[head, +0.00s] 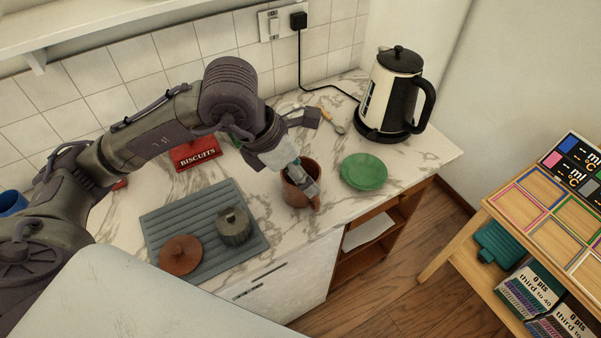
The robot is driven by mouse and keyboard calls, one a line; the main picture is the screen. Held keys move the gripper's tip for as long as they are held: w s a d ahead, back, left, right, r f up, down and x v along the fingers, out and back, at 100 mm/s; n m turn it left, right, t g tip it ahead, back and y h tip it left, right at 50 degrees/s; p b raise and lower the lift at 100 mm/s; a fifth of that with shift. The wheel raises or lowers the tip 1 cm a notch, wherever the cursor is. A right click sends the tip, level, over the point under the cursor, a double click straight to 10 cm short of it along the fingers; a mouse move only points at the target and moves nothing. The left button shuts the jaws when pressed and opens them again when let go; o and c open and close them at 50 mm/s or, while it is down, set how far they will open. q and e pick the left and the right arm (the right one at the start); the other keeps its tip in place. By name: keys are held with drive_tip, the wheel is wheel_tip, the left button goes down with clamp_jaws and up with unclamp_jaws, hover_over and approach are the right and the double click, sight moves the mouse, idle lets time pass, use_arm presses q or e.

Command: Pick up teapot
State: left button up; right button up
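The teapot appears to be the open reddish-brown clay pot (296,196) near the front edge of the marble counter. It stands upright, with what looks like a spout toward the front right. A matching brown lid (181,255) lies apart from it on the grey ribbed mat. My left gripper (304,182) reaches down from above onto the pot, with its fingers at the rim and partly over the opening. The fingers overlap the pot, so I cannot tell whether they grip its wall. My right gripper is not in view.
A grey-green lidded pot (234,228) stands on the ribbed mat (160,222). A green plate (363,171) lies right of the teapot, with a spoon (335,122) behind. An electric kettle (390,95) stands at the back right. A red biscuit tin (196,154) sits behind the mat.

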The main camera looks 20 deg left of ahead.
sight(315, 197)
use_arm(q)
drive_tip(key=shift+y, duration=0.6)
drive_tip(key=p+x, duration=0.1)
drive_tip(key=x, duration=0.3)
drive_tip(key=p+x, duration=0.1)
drive_tip(key=x, duration=0.3)
drive_tip(key=a+p+x, duration=0.1)
drive_tip(key=x, duration=0.3)
drive_tip(key=shift+w+a+f, duration=0.1)
drive_tip(key=shift+w+f, duration=0.35)
drive_tip(key=shift+f, duration=0.3)
clamp_jaws()
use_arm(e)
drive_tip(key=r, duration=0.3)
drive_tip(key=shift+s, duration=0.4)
